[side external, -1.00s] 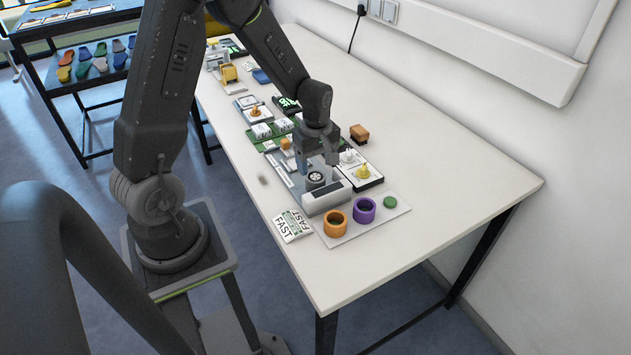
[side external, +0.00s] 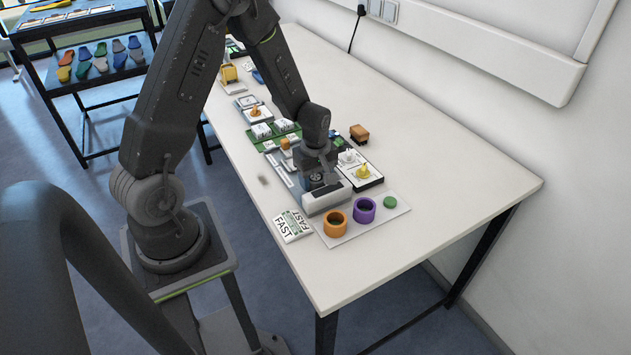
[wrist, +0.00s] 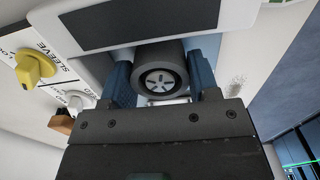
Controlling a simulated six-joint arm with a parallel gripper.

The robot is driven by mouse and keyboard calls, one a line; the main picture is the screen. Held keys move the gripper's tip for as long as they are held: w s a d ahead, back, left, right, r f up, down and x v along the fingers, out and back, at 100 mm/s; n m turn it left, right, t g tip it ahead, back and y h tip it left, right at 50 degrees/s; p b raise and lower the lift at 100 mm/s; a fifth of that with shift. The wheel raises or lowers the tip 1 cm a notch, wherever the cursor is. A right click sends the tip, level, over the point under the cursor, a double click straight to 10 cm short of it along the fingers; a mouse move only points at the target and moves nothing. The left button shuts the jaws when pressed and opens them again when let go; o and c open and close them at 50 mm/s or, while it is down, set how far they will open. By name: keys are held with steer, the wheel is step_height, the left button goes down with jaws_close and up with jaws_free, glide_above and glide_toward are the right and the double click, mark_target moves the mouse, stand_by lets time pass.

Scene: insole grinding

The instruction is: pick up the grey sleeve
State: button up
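The grey sleeve (wrist: 155,52) is a dark grey ring around a pale spoked hub, at the machine with the light housing (side external: 326,203). In the side view the sleeve (side external: 316,179) is partly hidden by my gripper (side external: 318,172), which is down at it. In the wrist view my gripper (wrist: 162,78) has one blue finger on each side of the sleeve. The fingers stand apart, beside the sleeve; whether they touch it is hard to tell.
An orange ring (side external: 335,223), a purple ring (side external: 364,210) and a green disc (side external: 390,202) are on a pale tray (side external: 350,235). A yellow knob (wrist: 33,68) labelled SLEEVE is close by. A FAST card (side external: 293,226) lies left. The table's right side is clear.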

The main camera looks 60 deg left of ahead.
steer(key=shift+c, duration=1.1)
